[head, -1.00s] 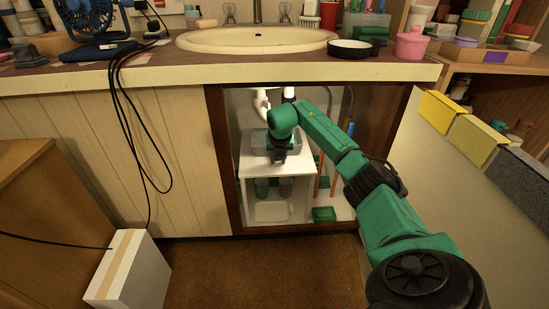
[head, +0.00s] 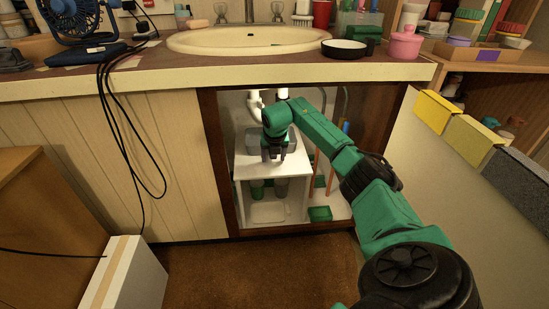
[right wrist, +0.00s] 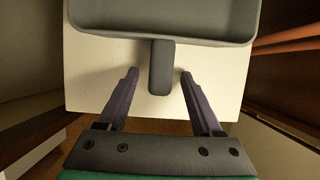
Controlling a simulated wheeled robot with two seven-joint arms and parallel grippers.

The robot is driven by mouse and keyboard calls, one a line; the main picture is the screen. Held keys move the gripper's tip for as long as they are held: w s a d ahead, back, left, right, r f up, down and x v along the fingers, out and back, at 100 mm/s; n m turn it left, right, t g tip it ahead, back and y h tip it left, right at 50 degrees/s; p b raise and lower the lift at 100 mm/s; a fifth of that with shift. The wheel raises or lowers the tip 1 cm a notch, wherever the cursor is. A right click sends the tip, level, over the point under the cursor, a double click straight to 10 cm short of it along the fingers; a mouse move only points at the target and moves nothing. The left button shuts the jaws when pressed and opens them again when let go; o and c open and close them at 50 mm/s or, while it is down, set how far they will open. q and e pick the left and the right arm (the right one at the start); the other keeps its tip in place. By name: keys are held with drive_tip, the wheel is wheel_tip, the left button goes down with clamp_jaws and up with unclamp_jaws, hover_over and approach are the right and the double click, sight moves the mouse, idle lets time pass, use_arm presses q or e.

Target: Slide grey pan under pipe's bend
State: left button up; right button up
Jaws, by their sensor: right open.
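The grey pan (right wrist: 160,18) lies on a white shelf (right wrist: 88,85) inside the open sink cabinet. Its short handle (right wrist: 160,66) points toward me. In the head view the pan (head: 291,141) is partly hidden behind my right wrist. The white pipe (head: 255,106) comes down behind the pan; my arm covers part of it and its bend is not clear. My right gripper (right wrist: 159,74) is open, with one finger on each side of the handle and a visible gap on both sides. It also shows in the head view (head: 273,157). My left gripper is not in view.
The cabinet's wooden frame (head: 221,165) borders the opening at left. Below the shelf stand cups and a pale container (head: 268,212). A green box (head: 320,214) and upright rods (head: 331,165) are at right. The counter edge (head: 200,78) runs above.

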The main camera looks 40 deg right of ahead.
drive_tip(key=p+v, duration=0.1)
drive_tip(key=v, duration=0.2)
drive_tip(key=shift+s, duration=0.15)
use_arm(q)
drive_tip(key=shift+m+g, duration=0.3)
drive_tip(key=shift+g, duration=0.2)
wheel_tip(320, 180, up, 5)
drive_tip(key=p, duration=0.2)
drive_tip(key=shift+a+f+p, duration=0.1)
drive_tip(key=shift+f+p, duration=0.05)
drive_tip(key=shift+p, duration=0.15)
use_arm(e)
drive_tip(key=s+a, duration=0.7)
drive_tip(key=s, duration=0.2)
drive_tip(key=shift+f, duration=0.25)
drive_tip(key=shift+s, duration=0.1)
